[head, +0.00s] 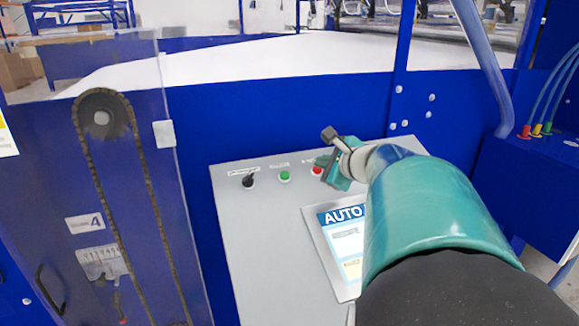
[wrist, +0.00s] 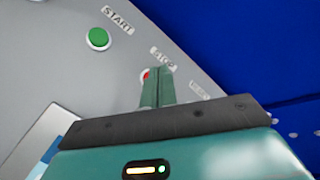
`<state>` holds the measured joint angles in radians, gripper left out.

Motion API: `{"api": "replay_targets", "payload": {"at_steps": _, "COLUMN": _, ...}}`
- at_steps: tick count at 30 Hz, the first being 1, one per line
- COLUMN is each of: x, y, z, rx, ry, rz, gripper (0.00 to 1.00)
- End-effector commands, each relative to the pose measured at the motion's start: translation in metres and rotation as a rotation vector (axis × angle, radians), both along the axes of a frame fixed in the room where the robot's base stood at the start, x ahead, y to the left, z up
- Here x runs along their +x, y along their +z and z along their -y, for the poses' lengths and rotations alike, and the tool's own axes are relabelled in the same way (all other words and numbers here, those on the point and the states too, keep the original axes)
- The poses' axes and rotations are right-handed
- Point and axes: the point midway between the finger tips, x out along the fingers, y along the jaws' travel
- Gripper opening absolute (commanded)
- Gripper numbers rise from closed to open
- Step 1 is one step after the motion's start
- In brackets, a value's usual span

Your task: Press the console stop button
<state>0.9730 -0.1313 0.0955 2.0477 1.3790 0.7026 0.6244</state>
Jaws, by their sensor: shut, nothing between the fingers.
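The red stop button (head: 317,170) is on the grey console (head: 240,215), to the right of the green start button (head: 285,176). In the wrist view the stop button (wrist: 147,75) shows only as a small red edge under the "STOP" label. The rest of it is hidden behind the fingers of my gripper (wrist: 160,72). My gripper (head: 328,170) is shut and empty, its fingertips at or just over the stop button. I cannot tell whether they touch it. The green start button (wrist: 98,38) is clear of the fingers.
A black selector knob (head: 248,181) sits left of the green button. A screen reading "AUTO" (head: 340,240) lies below the buttons, partly covered by my arm. A blue panel (head: 270,110) rises behind the console. A clear guard with a chain (head: 110,180) stands at left.

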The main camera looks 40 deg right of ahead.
Motion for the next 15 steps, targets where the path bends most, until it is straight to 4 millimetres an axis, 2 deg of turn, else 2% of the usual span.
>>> {"api": "replay_targets", "payload": {"at_steps": 15, "x": -0.017, "y": 0.044, "z": -0.005, "rx": -0.003, "ry": 0.000, "rz": 0.001, "gripper": 0.00}}
